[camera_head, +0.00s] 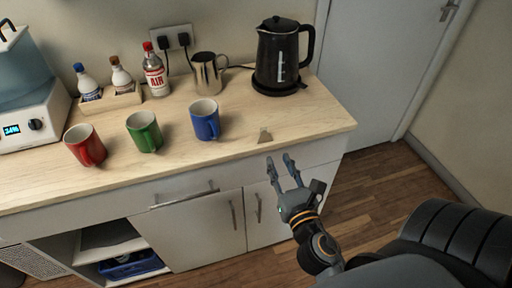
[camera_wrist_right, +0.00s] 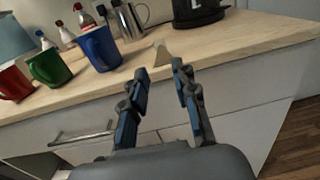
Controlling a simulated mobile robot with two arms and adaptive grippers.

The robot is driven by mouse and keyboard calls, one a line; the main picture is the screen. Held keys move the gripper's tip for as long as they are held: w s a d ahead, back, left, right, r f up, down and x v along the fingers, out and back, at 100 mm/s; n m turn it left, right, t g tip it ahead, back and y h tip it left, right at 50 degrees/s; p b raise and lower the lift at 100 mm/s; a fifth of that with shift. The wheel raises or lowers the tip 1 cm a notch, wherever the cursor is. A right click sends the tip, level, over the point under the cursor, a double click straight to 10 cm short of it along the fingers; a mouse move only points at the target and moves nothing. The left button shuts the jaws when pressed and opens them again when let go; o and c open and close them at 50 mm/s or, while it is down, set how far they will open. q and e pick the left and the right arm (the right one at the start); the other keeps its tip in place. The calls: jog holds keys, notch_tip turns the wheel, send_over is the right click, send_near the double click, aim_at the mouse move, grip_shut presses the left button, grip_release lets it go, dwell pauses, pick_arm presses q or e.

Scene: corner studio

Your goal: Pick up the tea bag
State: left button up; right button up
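The tea bag (camera_head: 265,136) is a small tan, roughly triangular piece on the wooden counter near its front edge, right of the blue mug. It also shows in the right wrist view (camera_wrist_right: 161,55), just beyond the fingertips. My right gripper (camera_head: 280,164) is open and empty in front of the counter, a short way from the tea bag and not touching it. In the right wrist view its two fingers (camera_wrist_right: 159,70) stand apart with the tea bag seen between and beyond them. My left gripper is not in view.
A blue mug (camera_head: 205,121), green mug (camera_head: 144,132) and red mug (camera_head: 85,146) stand left along the counter (camera_head: 310,118). A black kettle (camera_head: 278,55), steel pitcher (camera_head: 207,74) and bottles (camera_head: 155,72) are behind. The counter right of the tea bag is clear.

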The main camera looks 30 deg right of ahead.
jog(key=p, duration=0.2)
send_near(264, 129)
jog(key=x, duration=0.4)
jog(key=shift+w+d, duration=0.1)
jog(key=shift+d, duration=0.05)
jog(key=p+x, duration=0.1)
jog(key=x, duration=0.4)
jog(key=shift+w+r+p, duration=0.1)
jog(key=shift+w+p, duration=0.1)
jog(key=shift+p, duration=0.15)
jog(key=shift+w, duration=0.35)
jog(key=shift+c, duration=0.2)
grip_shut()
